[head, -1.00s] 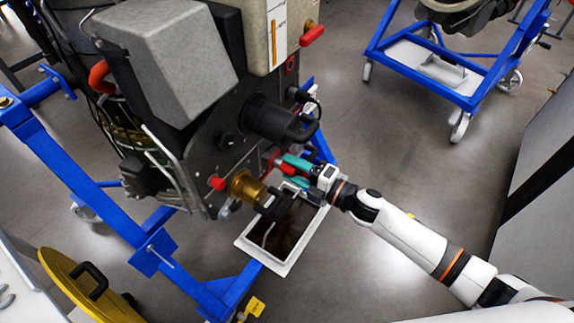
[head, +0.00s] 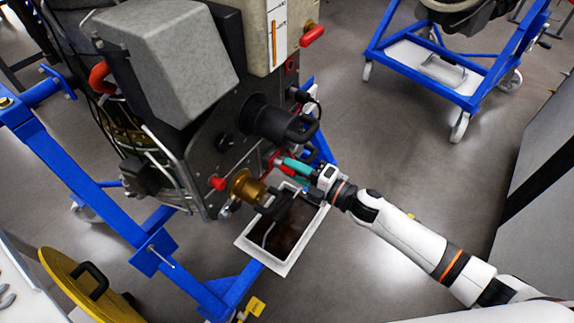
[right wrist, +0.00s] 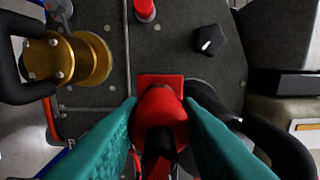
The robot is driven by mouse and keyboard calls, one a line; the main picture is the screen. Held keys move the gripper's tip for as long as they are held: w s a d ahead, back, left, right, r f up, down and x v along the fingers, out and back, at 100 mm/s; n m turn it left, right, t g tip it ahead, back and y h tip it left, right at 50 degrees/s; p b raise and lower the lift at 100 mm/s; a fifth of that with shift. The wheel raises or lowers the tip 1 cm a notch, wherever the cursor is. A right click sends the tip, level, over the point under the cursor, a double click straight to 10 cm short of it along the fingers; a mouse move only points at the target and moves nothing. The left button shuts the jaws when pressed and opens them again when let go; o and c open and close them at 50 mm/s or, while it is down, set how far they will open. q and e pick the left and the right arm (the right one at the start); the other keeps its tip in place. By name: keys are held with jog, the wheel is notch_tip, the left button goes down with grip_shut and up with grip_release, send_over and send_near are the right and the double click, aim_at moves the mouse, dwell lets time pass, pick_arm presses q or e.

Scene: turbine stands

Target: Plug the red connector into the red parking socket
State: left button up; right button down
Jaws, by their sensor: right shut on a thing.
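The red connector (right wrist: 160,118) is between the teal fingers of my right gripper (right wrist: 160,135), with a dark cable or tail behind it. Its front meets a red square socket plate (right wrist: 160,80) on the dark panel; how deep it sits is hidden. In the head view, my right gripper (head: 290,165) is closed at the panel's lower right, and a little red (head: 275,158) shows at its fingertips. A small red square fitting (head: 292,64) is higher up on the machine's right side; I cannot tell which red fitting is the parking socket. My left gripper is out of view.
A black plug (head: 270,120) is just above my gripper, and a brass fitting (head: 245,187) is to its lower left. A red knob (right wrist: 145,10) is on the panel. A blue stand frame (head: 95,195) surrounds the machine. Open floor (head: 400,130) lies to the right.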

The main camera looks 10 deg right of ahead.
jog(key=shift+d, duration=0.1)
jog(key=shift+s+d, duration=0.4)
jog(key=shift+v, duration=1.5)
jog(key=v, duration=0.4)
jog(key=shift+p, duration=0.4)
